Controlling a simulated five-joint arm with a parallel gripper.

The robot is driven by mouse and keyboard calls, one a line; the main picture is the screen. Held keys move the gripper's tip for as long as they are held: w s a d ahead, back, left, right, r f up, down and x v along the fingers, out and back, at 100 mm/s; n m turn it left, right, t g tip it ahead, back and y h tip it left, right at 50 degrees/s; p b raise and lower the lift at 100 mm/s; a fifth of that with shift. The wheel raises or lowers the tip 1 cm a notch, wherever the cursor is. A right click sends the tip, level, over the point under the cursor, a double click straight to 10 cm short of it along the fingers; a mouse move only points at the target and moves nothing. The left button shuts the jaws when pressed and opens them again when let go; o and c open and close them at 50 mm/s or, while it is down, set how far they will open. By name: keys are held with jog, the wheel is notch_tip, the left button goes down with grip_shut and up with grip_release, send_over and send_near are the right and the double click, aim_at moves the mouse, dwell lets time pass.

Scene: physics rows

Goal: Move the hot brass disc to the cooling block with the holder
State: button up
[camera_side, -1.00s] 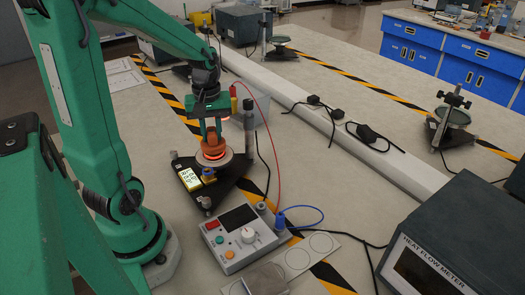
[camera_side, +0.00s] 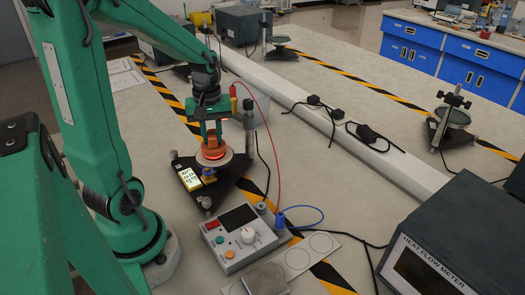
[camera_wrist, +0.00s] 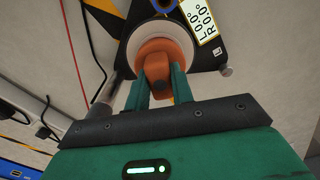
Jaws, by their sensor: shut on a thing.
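My gripper (camera_side: 212,132) is shut on the upper part of the orange holder (camera_side: 211,145) in the side view. In the wrist view its two green fingers (camera_wrist: 158,82) press on either side of the holder's orange grip (camera_wrist: 155,68). The holder sits low over a pale round plate (camera_side: 196,166) on a black stand. A glowing orange-red band (camera_side: 214,155) shows at the holder's lower edge; the brass disc is otherwise hidden. A grey metal block (camera_side: 268,280), perhaps the cooling block, lies at the bottom edge of the side view.
A heat flow meter (camera_side: 435,245) fills the lower right. A post (camera_side: 249,128) rises close behind the holder.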

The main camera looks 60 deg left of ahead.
jog(key=shift+f, duration=0.75)
dwell(1.8)
jog(key=shift+r, duration=0.75)
dwell(0.4)
jog(key=shift+r, duration=0.4)
jog(key=shift+d, duration=0.1)
jog(key=d, duration=0.2)
jog(key=s+d, duration=0.1)
jog(key=d, duration=0.2)
jog(key=shift+s+d, duration=0.1)
jog(key=shift+d, duration=0.25)
dwell(0.5)
jog(key=shift+d, duration=0.15)
jog(key=s+d+f, duration=0.1)
jog(key=d+f, duration=0.1)
jog(key=d, duration=0.3)
jog(key=shift+d+f, duration=0.25)
jog(key=shift+d, duration=0.05)
dwell(0.5)
jog(key=shift+s+d, duration=0.1)
